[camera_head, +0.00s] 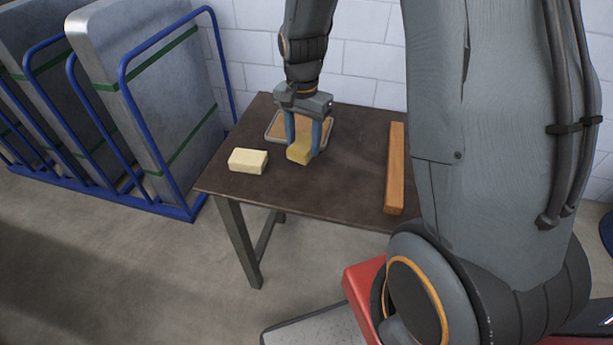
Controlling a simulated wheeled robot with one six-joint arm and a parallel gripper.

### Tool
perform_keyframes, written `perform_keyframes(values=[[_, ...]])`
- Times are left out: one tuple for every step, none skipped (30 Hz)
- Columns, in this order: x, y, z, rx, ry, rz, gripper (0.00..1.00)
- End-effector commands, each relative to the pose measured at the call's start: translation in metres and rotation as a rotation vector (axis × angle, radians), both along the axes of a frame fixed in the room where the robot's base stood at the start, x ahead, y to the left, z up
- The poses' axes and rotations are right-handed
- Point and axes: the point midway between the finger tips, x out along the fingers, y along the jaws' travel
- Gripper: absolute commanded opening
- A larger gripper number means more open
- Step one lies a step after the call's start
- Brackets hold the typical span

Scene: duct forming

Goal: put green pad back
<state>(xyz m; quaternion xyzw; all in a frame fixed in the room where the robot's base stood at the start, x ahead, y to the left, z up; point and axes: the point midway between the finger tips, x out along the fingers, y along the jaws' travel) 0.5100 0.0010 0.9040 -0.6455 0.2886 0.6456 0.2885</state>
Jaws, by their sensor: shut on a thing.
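My gripper (304,147) points down over the dark table (335,191), its two blue fingers shut on a small yellow block (298,155). The block looks yellow to olive; I cannot tell whether it touches the table. No clearly green pad shows. A shallow tray (272,137) with a pale rim and a tan inside lies just behind the fingers, partly hidden by them. A cream block (248,161) lies on the table to the left of my gripper, apart from it.
A long orange-brown wooden bar (395,170) lies along the right part of the table. A blue rack (128,198) holding large grey panels (150,90) stands left of the table. A white block wall (255,55) is behind. The table's front middle is clear.

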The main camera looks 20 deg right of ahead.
Motion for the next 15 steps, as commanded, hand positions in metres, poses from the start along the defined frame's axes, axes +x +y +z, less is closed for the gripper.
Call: perform_keyframes(values=[[-0.001, 0.000, 0.004, 0.000, -0.004, -0.101, 0.28], [-0.002, 0.000, 0.006, 0.000, -0.004, -0.167, 0.28], [-0.004, 0.000, 0.010, 0.001, -0.002, -0.254, 0.28], [-0.006, 0.000, 0.012, 0.000, -0.001, -0.320, 0.28], [-0.007, 0.000, 0.014, 0.001, -0.002, -0.387, 0.28], [-0.008, 0.000, 0.017, 0.000, -0.004, -0.474, 0.28], [-0.010, 0.001, 0.020, 0.001, -0.003, -0.540, 0.28], [-0.011, 0.001, 0.022, 0.001, -0.003, -0.606, 0.28], [-0.013, 0.001, 0.025, 0.000, -0.002, -0.692, 0.28], [-0.015, 0.001, 0.027, 0.000, -0.002, -0.756, 0.28], [-0.016, 0.001, 0.029, 0.000, -0.002, -0.817, 0.28], [-0.018, 0.001, 0.031, 0.001, -0.003, -0.896, 0.28], [-0.019, 0.001, 0.033, 0.000, -0.002, -0.952, 0.28], [-0.021, 0.001, 0.035, 0.001, -0.002, -1.003, 0.28], [-0.022, 0.001, 0.037, 0.001, -0.002, -1.067, 0.28]])
